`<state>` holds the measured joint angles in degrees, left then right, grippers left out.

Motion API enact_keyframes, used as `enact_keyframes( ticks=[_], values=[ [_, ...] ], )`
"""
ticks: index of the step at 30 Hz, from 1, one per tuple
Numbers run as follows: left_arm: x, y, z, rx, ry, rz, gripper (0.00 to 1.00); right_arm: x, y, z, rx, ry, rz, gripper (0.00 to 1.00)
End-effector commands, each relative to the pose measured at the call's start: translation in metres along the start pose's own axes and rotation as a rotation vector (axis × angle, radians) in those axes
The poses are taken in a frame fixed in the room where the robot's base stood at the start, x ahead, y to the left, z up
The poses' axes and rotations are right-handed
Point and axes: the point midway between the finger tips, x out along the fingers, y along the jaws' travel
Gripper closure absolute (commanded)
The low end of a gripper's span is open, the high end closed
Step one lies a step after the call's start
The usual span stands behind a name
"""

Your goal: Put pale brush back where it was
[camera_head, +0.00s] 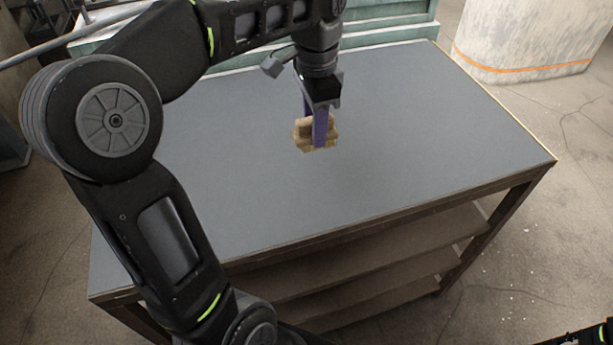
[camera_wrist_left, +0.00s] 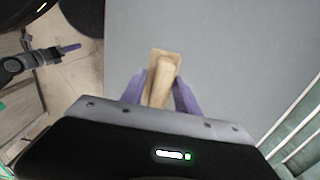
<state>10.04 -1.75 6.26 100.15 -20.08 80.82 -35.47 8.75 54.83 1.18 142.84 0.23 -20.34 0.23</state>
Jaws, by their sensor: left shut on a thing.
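The pale brush (camera_head: 301,132) is a small block of light wood with yellowish bristles below, over the middle of the grey tabletop. In the left wrist view the brush (camera_wrist_left: 162,72) lies lengthwise between two purple fingers. My left gripper (camera_head: 318,136) points down and is shut on it. I cannot tell whether the bristles touch the table. My right gripper (camera_wrist_left: 70,48) shows small at the left of the left wrist view, beyond the table's edge, and its jaw opening is unclear.
The tabletop (camera_head: 400,150) is otherwise clear where I see it; my left arm covers its left part. Open shelves (camera_head: 390,255) lie below. A greenish structure (camera_head: 385,22) stands behind the table, and a pale pillar with an orange stripe (camera_head: 525,35) at the back right.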

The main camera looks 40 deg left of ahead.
Motion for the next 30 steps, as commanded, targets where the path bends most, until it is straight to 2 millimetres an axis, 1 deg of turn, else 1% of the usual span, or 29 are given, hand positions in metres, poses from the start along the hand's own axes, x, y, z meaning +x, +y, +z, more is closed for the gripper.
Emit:
enact_keyframes(
  ticks=[2,5,9,11,12,15,18,26,30],
  values=[
    [0.0,0.0,0.0,0.0,0.0,0.0,1.0,0.0,0.0,0.0,0.0,0.0,0.0,0.64],
    [0.007,0.0,0.0,-0.001,-0.001,0.0,1.0,0.004,0.002,0.0,0.0,0.001,0.0,0.64],
    [0.032,0.0,0.0,-0.001,-0.001,0.001,1.0,0.017,0.005,-0.002,-0.003,0.003,-0.004,0.64],
    [0.037,0.0,0.001,-0.001,-0.003,0.002,1.0,0.011,0.003,-0.001,-0.003,0.003,-0.004,0.64],
    [0.045,0.0,0.001,-0.001,-0.003,0.003,1.0,0.01,0.003,-0.001,-0.003,0.003,-0.004,0.64],
    [0.058,0.0,0.0,-0.001,-0.001,0.001,1.0,0.009,0.002,-0.001,-0.003,0.002,-0.003,0.64],
    [0.062,-0.001,0.0,0.0,0.0,-0.001,1.0,0.009,0.002,-0.001,-0.003,0.002,-0.003,0.64],
    [0.064,-0.001,0.0,-0.001,0.0,-0.001,1.0,0.009,0.003,-0.001,-0.003,0.002,-0.003,0.64],
    [0.078,0.0,0.001,-0.001,-0.002,0.002,1.0,0.008,0.002,-0.001,-0.002,0.002,-0.003,0.64]
  ],
)
